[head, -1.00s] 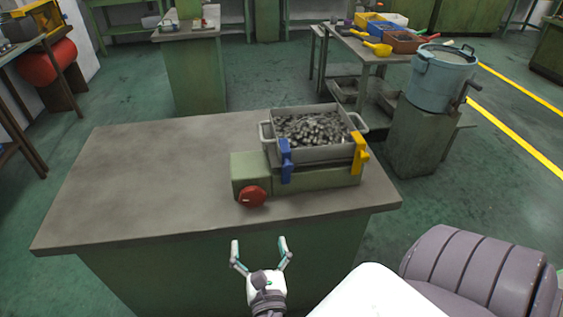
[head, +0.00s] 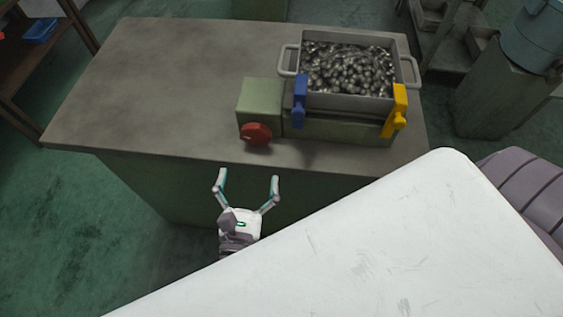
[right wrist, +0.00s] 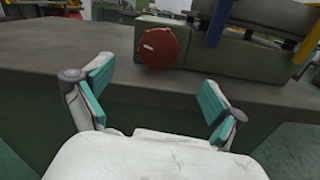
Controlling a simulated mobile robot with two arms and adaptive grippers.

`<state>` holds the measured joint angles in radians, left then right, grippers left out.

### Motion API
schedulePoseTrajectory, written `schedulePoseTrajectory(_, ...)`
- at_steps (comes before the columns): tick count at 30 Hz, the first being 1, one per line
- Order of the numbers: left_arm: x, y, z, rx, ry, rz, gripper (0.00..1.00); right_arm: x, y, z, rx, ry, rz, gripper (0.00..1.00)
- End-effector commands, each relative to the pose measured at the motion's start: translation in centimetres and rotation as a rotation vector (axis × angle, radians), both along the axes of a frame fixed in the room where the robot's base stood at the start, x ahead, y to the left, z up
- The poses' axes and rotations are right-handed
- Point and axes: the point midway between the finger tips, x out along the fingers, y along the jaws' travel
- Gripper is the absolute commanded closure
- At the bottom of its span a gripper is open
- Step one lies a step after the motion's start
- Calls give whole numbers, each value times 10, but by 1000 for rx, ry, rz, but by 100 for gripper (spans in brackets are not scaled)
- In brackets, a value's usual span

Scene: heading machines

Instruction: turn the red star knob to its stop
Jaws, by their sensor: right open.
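The red star knob (head: 256,134) is on the front face of a green machine block (head: 262,100) that stands on the workbench. It also shows in the right wrist view (right wrist: 159,48), with a small light mark on its face. My right gripper (head: 246,180) is open and empty in front of the bench's front edge, short of the knob and apart from it. In the right wrist view the knob lies beyond and between the two teal-padded fingers (right wrist: 158,95). My left gripper is not in view.
A grey tray (head: 347,102) full of small metal parts sits on the machine, with a blue clamp (head: 299,100) and a yellow clamp (head: 396,110) at its front. The bench top (head: 170,85) left of the machine is bare. A blue bucket (head: 538,45) stands at the back right.

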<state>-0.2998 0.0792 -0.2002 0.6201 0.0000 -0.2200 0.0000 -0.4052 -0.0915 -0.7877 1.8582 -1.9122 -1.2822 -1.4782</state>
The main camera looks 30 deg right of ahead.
Motion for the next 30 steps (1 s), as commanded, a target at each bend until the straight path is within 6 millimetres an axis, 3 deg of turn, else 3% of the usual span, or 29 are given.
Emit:
schedulePoseTrajectory(18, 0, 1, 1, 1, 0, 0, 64, 100, -68, 3, -16, 4, -4, 5)
schedulePoseTrajectory(30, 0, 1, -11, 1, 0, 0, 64, 98, -64, -2, -512, 340, 0, 5)
